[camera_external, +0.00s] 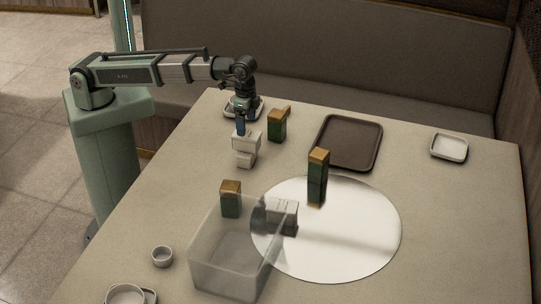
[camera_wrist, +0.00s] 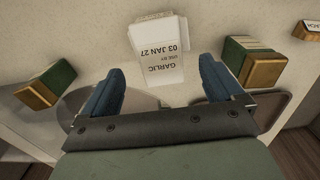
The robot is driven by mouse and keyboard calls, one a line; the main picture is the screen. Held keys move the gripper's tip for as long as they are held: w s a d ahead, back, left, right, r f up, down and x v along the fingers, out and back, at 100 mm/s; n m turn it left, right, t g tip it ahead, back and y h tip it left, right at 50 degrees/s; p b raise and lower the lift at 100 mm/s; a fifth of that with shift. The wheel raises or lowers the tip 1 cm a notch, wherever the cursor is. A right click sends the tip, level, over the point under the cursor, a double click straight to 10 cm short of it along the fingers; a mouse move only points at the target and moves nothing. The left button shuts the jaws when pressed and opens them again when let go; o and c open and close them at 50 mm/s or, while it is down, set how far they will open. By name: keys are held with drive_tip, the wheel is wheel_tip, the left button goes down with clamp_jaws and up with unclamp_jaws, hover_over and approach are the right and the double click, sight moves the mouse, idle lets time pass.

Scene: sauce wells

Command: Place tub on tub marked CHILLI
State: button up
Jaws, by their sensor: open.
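A white tub (camera_wrist: 158,55) in the wrist view has a label reading GARLIC, USE BY, 03 JAN 27. In the external view, white tubs (camera_external: 246,142) sit below my gripper, seemingly one on another. My gripper (camera_external: 240,130) is open above them, blue fingers pointing down. In the wrist view its fingers (camera_wrist: 163,68) are spread either side of the GARLIC tub; contact cannot be told. A pale tub (camera_external: 284,212) stands by the clear bin on the round white mat (camera_external: 345,250). No CHILLI marking is readable.
Green blocks with tan ends stand right of my gripper (camera_external: 277,127), near the bin (camera_external: 231,200) and tall on the mat (camera_external: 318,178). A clear bin (camera_external: 215,275), dark tray (camera_external: 350,143), white dish (camera_external: 449,147) and small cup (camera_external: 162,256) share the table.

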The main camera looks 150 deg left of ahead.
drive_tip(key=shift+r, duration=2.15)
